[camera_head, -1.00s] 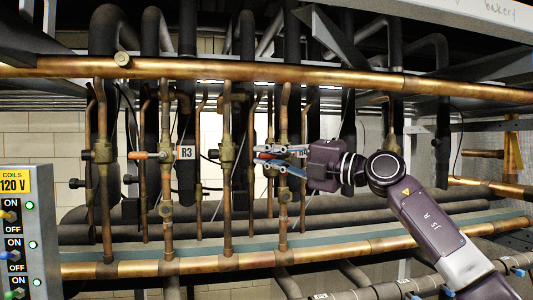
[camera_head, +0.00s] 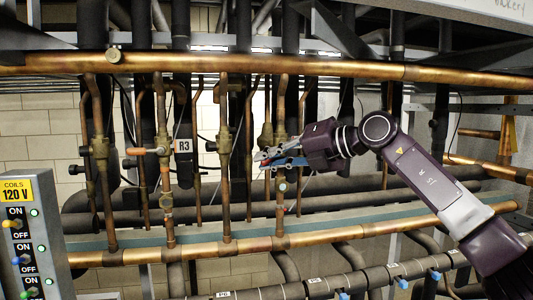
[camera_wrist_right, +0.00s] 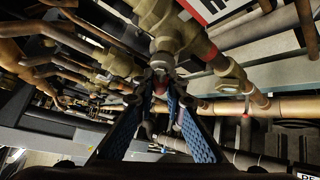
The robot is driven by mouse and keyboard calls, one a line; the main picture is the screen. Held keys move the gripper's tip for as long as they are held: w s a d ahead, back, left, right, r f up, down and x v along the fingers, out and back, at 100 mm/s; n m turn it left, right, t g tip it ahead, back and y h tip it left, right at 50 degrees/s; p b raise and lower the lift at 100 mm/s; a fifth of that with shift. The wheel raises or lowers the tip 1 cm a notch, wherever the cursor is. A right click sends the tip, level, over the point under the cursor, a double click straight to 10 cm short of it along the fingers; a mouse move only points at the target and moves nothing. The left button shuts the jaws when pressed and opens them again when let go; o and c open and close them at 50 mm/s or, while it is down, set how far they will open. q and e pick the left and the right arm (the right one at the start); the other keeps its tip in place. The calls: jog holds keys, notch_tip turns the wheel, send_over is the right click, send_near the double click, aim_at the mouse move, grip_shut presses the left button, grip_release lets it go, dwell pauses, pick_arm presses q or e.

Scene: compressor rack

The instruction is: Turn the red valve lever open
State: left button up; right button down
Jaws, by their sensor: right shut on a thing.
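The red valve lever (camera_head: 265,163) shows only as a small bit of red at my right gripper, by a brass valve on a vertical copper pipe. My right gripper (camera_head: 268,160) reaches in from the right and its blue-padded fingers are shut on the lever. In the right wrist view, the fingers (camera_wrist_right: 161,88) meet around a small red piece just below the brass valve body (camera_wrist_right: 165,35). The fingers hide most of the lever, so its exact angle is hard to tell. My left gripper is not in view.
A horizontal copper pipe (camera_head: 330,66) crosses above my gripper, and another (camera_head: 210,252) runs below. Vertical pipes stand close on the left. A switch panel (camera_head: 38,225) stands at the lower left.

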jog(key=shift+f, duration=0.15)
jog(key=c, duration=2)
grip_release()
jog(key=shift+o, duration=0.2)
jog(key=shift+d, duration=0.1)
jog(key=v, duration=1.2)
